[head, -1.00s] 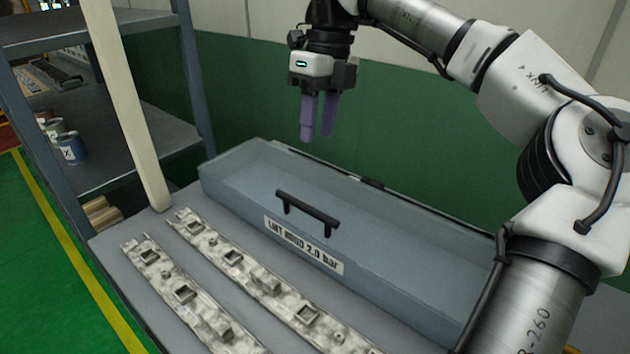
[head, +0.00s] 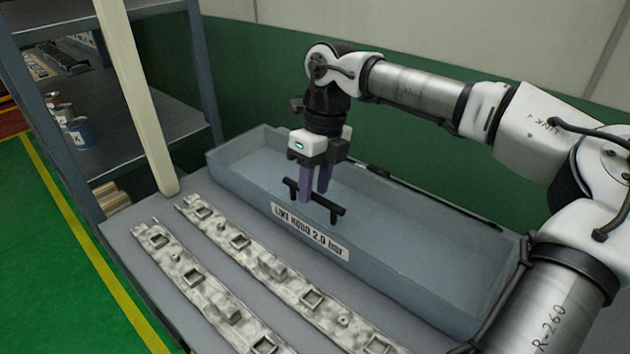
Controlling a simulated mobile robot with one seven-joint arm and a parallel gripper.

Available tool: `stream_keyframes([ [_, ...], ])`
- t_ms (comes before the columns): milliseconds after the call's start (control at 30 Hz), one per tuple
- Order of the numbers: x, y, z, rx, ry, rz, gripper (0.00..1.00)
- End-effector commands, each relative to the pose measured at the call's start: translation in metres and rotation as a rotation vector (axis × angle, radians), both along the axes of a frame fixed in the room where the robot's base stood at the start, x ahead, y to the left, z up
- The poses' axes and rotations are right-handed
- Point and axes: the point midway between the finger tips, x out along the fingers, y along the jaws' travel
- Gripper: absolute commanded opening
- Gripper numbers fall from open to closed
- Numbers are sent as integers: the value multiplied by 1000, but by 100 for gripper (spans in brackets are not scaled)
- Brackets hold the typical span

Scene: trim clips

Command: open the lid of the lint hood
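The lint hood (head: 420,237) is a long grey-blue box with a sloping lid, which looks closed. A black bar handle (head: 334,210) stands on the lid above the label "LINT HOOD 2.0 bar" (head: 310,231).
Two long mottled grey trim strips (head: 230,320) and (head: 270,265) lie on the grey bench in front of the hood. A cream post (head: 135,100) and a shelf with several cans (head: 80,133) stand at the left. A green-and-white wall is behind.

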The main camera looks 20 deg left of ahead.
Motion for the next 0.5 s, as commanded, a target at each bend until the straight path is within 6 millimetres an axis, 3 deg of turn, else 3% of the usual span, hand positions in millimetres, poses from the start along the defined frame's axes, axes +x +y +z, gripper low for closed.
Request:
stream_keyframes([
  [167, 0, 0, 0, 0, 0, 0, 35],
  [400, 0, 0, 0, -1, 0, 0, 3],
  [500, 0, 0, 0, -1, 0, 0, 0],
])
